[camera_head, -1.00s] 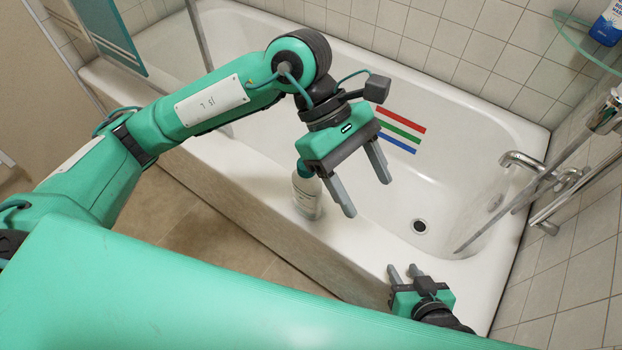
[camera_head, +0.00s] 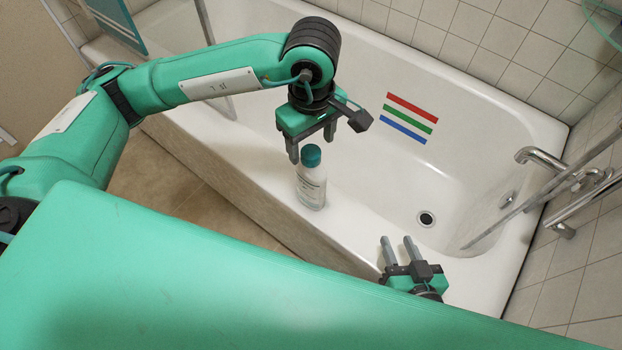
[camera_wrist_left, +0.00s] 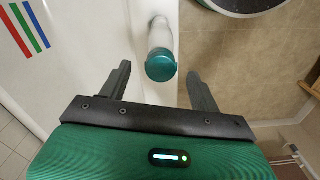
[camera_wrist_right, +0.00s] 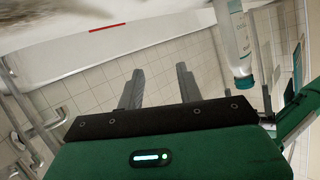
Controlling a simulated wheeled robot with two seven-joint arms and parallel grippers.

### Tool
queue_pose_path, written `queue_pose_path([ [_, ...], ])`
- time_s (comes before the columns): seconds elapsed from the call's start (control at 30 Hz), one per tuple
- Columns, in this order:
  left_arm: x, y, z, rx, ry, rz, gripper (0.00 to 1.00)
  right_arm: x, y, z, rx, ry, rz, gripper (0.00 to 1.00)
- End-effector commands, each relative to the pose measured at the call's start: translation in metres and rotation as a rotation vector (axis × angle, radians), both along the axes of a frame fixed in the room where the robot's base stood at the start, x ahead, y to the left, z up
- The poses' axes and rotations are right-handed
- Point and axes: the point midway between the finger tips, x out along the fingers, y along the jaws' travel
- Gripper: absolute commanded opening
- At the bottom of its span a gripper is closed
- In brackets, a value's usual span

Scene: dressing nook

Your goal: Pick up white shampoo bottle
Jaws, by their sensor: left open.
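The white shampoo bottle (camera_head: 312,188) with a teal cap stands upright on the near rim of the bathtub. It also shows in the left wrist view (camera_wrist_left: 161,45), its cap between the fingers' lines and ahead of them, and in the right wrist view (camera_wrist_right: 232,38). My left gripper (camera_head: 311,158) is open, pointing down just above and behind the bottle's cap, with nothing in it. In the left wrist view its fingers (camera_wrist_left: 160,82) are spread apart. My right gripper (camera_head: 399,240) is low over the rim to the right of the bottle, its fingers apart and empty.
The white bathtub (camera_head: 470,130) has red, green and blue stripes (camera_head: 410,118) on its inner wall and a drain (camera_head: 427,219). A chrome tap (camera_head: 540,158) and rails are at the right. A glass screen (camera_head: 115,22) stands at the back left. The brown floor (camera_head: 200,205) is clear.

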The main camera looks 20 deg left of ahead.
Motion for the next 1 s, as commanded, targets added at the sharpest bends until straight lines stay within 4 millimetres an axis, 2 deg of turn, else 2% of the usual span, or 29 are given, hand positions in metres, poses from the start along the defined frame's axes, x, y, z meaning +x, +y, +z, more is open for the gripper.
queue_pose_path([
  [0.13, 0.000, 0.001, -0.011, 0.001, 0.001, 0.002, 0.64, 0.000, 0.002, 0.000, 0.011, -0.016, 0.000, 0.36],
  [0.27, -0.001, 0.001, -0.032, 0.000, 0.004, 0.002, 0.64, -0.001, 0.006, 0.000, 0.034, -0.048, 0.001, 0.36],
  [0.4, -0.001, 0.001, -0.050, 0.001, 0.002, 0.002, 0.64, 0.004, 0.006, 0.009, 0.052, -0.101, -0.008, 0.36],
  [0.7, -0.001, 0.001, -0.055, -0.001, 0.001, 0.001, 0.64, 0.006, 0.006, 0.013, 0.059, -0.122, -0.013, 0.36],
  [0.77, -0.001, 0.001, -0.054, -0.001, 0.000, 0.001, 0.54, 0.006, 0.006, 0.013, 0.059, -0.122, -0.013, 0.36],
  [1.0, -0.001, 0.001, -0.054, -0.001, 0.000, 0.001, 0.07, 0.007, 0.006, 0.013, 0.059, -0.122, -0.013, 0.36],
])
